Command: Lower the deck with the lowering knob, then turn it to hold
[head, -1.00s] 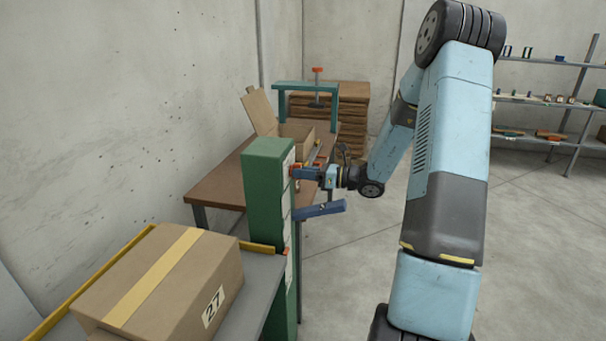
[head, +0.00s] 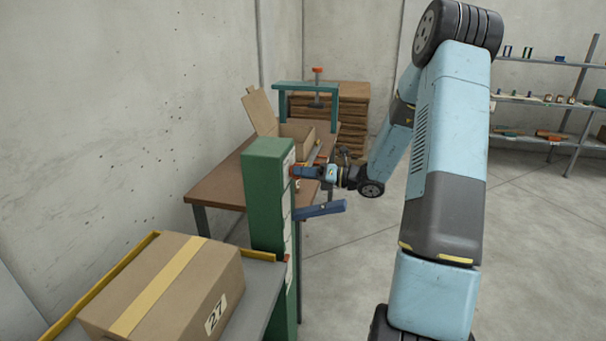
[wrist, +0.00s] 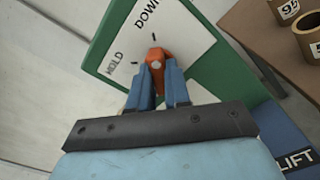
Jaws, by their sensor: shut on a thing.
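The lowering knob (wrist: 156,60) is orange-red and sits on a white plate (wrist: 184,30) marked DOWN and HOLD. My gripper (wrist: 157,78) is shut on it, one blue finger on each side. The knob's narrow end points at the tick by DOWN. In the head view my gripper (head: 298,171) reaches the right face of the green post (head: 268,195), and the knob is mostly hidden there. The grey deck (head: 262,290) is beside the post at lower left and carries a taped carton (head: 150,290) labelled 27.
A blue lever (head: 320,209) sticks out from the post below my gripper; a blue part reads LIFT (wrist: 297,160) in the wrist view. A brown table (head: 218,186) with an open box (head: 300,130) stands behind the post. Floor to the right is clear.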

